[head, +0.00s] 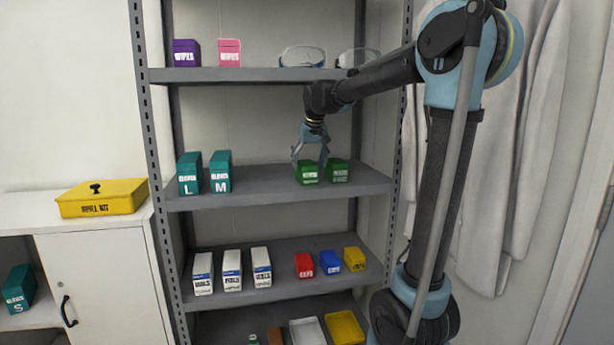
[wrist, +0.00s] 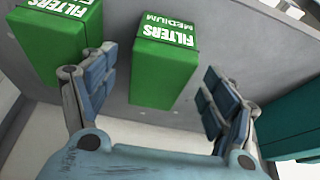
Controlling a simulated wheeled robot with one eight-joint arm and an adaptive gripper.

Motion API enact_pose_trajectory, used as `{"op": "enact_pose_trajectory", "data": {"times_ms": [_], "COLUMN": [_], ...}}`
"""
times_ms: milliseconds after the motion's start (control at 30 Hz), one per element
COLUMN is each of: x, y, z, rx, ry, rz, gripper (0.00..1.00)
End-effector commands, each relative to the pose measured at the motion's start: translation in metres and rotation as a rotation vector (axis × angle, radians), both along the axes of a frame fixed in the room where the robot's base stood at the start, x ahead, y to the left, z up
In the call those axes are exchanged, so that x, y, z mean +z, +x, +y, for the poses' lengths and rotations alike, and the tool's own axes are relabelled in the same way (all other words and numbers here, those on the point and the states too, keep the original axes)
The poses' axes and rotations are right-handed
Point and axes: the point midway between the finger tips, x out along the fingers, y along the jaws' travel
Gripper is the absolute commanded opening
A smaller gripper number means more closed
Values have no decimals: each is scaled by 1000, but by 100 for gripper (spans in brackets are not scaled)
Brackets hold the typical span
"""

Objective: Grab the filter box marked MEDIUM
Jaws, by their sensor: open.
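The green filter box marked MEDIUM (wrist: 160,75) stands in the middle of the wrist view, between the two spread fingers of my gripper (wrist: 157,80). A second green filter box (wrist: 58,42) is at the left of that view, partly behind a finger; its size marking is not readable. In the head view the MEDIUM box appears to be the left green box (head: 307,173), with the other green box (head: 338,173) just right of it. My gripper (head: 310,158) is open and empty, over the left green box. Contact is not visible.
Teal glove boxes marked L (head: 190,175) and M (head: 220,173) stand left on the same shelf (head: 260,190); a teal box (wrist: 292,120) shows at the wrist view's right. The shelf above (head: 250,75) holds wipes and goggles. Open shelf lies between gloves and filters.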

Motion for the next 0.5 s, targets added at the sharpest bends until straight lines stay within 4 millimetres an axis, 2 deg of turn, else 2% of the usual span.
{"op": "enact_pose_trajectory", "data": {"times_ms": [233,333,500], "x": [-2,-18,-28], "y": [27,31,35], "z": [9,11,12], "rx": [0,0,0], "ry": [0,0,0], "rz": [0,0,0], "gripper": [78,78,78]}}
